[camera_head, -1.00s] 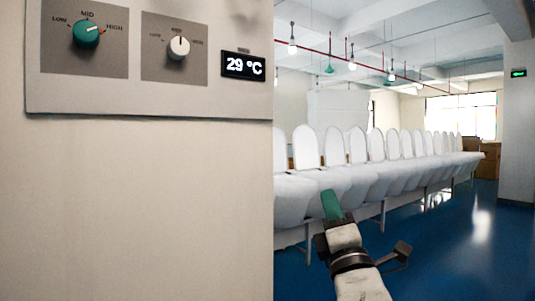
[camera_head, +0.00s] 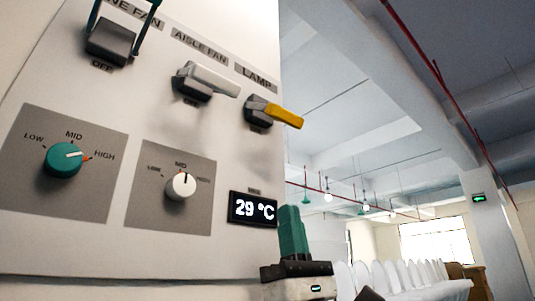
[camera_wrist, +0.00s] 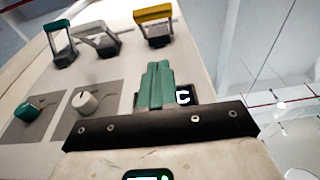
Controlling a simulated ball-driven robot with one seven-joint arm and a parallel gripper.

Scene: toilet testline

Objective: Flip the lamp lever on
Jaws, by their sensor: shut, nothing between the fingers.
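The lamp lever (camera_head: 286,116) has a yellow handle on a dark base, under the LAMP label on the wall panel (camera_head: 110,240). Its handle sticks out from the panel and slants slightly down to the right. In the wrist view the lever (camera_wrist: 154,14) is at the top, ahead of my fingers. My gripper (camera_head: 289,210) is below the lever and apart from it, in front of the panel's right edge near the temperature display. Its green fingers point up and are closed together with nothing between them, as the wrist view (camera_wrist: 157,68) also shows.
A white aisle fan lever (camera_head: 208,82) is left of the lamp lever, with a green-handled fan lever (camera_head: 112,40) beyond. A green knob (camera_head: 63,160), a white knob (camera_head: 181,187) and a 29 °C display (camera_head: 253,208) sit below. Open room lies right of the panel.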

